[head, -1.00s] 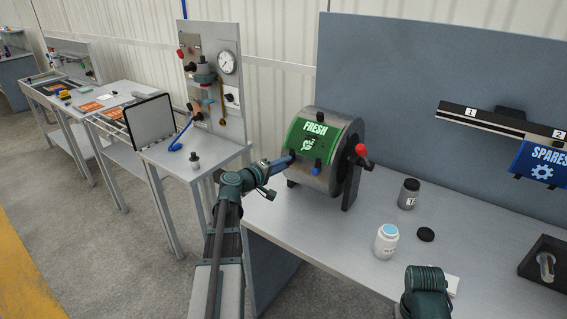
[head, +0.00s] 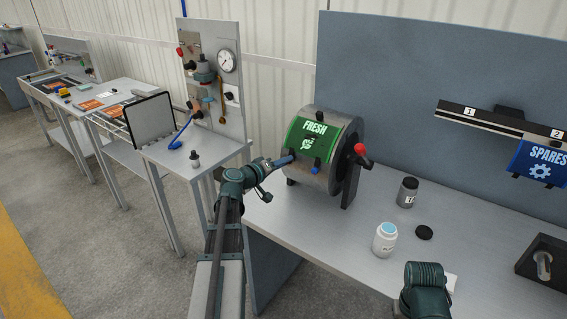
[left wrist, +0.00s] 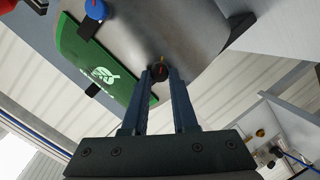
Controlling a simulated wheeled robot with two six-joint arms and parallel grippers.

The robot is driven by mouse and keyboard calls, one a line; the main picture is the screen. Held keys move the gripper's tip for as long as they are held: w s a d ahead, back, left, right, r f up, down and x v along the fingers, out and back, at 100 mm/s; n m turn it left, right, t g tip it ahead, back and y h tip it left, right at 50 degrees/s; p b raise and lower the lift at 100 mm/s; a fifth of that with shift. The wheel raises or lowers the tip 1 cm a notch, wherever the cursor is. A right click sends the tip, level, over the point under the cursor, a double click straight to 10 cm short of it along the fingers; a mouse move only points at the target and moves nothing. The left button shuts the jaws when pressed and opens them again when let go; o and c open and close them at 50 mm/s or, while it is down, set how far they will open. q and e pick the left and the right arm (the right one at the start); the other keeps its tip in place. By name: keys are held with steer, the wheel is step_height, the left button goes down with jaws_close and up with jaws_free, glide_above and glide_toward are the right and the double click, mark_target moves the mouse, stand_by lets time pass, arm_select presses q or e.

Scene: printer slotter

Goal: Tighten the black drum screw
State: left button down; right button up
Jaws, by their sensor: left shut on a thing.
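The grey drum (head: 345,135) stands on the near table with a green FRESH sheet (head: 313,128) clipped on it. My left gripper (head: 291,159) reaches the drum's left side from the left. In the left wrist view its two blue fingers (left wrist: 161,78) are shut on the black drum screw (left wrist: 159,71), a small dark knob with a red-orange mark. The fingers hide part of the screw there, and the gripper hides it in the head view. A blue knob (left wrist: 95,9) is on the drum. My right gripper is out of view.
A red-knobbed handle (head: 361,150) is at the drum's right end. A dark jar (head: 407,192), a white bottle (head: 385,240) and a black lid (head: 424,232) stand to the right. A side table (head: 215,165) with a gauge panel is at the left.

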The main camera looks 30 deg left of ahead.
arm_select(q)
steer(key=c, duration=0.7)
jaws_free()
steer(key=p+v, duration=0.2)
steer(key=v, duration=1.1)
steer(key=shift+s+p, duration=0.3)
steer(key=shift+s, duration=0.1)
steer(key=shift+r, duration=0.1)
